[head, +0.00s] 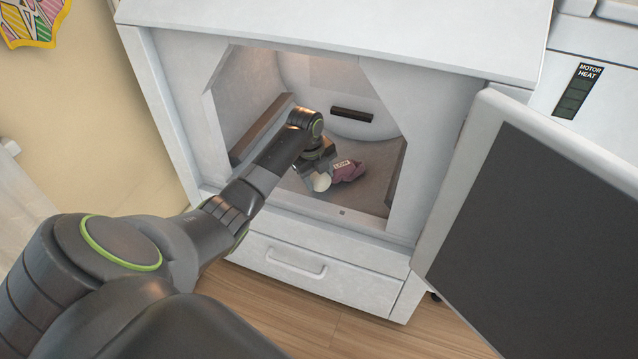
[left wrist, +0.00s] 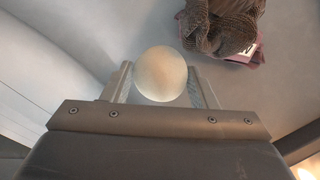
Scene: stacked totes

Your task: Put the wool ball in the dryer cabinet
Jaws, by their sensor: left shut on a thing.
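The wool ball (left wrist: 161,72) is round and cream-white. In the left wrist view it sits between the two fingers of my left gripper (left wrist: 162,88), which is shut on it. In the head view, my left gripper (head: 319,170) reaches through the open front of the white dryer cabinet (head: 455,105), and the ball (head: 321,183) shows at its tip, inside the cabinet. I cannot tell whether the ball touches the cabinet floor. The cabinet door (head: 545,200) stands open to the right. My right gripper is not in view.
A drawer (head: 300,268) is below the opening. A panel labelled MOTOR HEAT (head: 578,92) is at the right.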

